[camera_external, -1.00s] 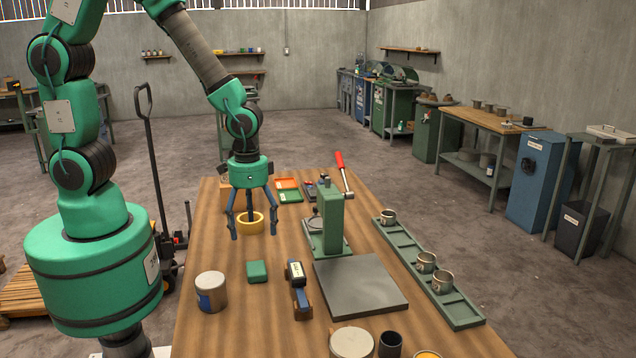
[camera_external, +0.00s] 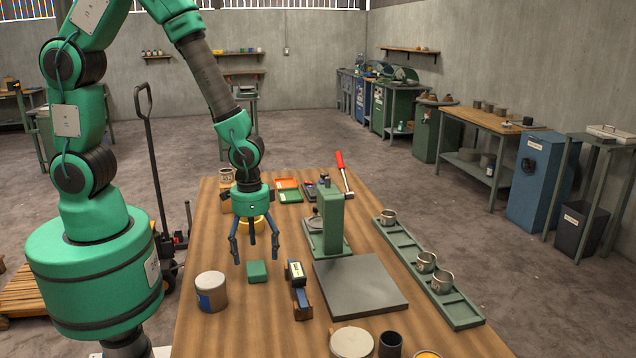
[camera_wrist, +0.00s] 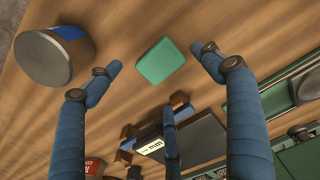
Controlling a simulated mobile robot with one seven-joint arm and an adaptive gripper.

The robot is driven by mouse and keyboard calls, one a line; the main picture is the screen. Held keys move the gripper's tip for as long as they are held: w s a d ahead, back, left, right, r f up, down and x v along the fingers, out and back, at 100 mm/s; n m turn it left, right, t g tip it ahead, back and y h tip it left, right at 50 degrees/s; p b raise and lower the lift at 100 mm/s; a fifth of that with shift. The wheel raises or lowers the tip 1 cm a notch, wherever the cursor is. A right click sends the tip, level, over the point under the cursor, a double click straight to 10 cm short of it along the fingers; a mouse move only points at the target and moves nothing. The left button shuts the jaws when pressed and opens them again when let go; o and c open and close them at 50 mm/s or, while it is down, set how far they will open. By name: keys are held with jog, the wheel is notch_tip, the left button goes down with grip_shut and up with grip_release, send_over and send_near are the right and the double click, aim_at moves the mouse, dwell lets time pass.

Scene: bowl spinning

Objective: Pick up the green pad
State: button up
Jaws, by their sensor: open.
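The green pad (camera_external: 257,271) is a small, rounded block lying on the wooden table. It also shows in the wrist view (camera_wrist: 160,61), near the top middle, with nothing covering it. My gripper (camera_external: 256,258) has blue fingers spread wide and pointing down, just behind and above the pad in the external view. In the wrist view my gripper (camera_wrist: 157,62) has two fingertips on either side of the pad, apart from it, and a third finger lower down. My gripper is open and empty.
A metal can (camera_external: 211,291) stands left of the pad. A blue handheld device (camera_external: 298,286) on a wooden stand is close on the right. A yellow ring (camera_external: 251,221) sits behind my gripper. A dark flat plate (camera_external: 360,285) and green press (camera_external: 328,222) are farther right.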

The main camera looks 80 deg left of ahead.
aim_at(256, 267)
jog(key=shift+f, duration=0.45)
jog(key=shift+f+b, duration=0.4)
jog(key=shift+f, duration=2.2)
jog(key=shift+c, duration=0.2)
jog(key=c, duration=1.4)
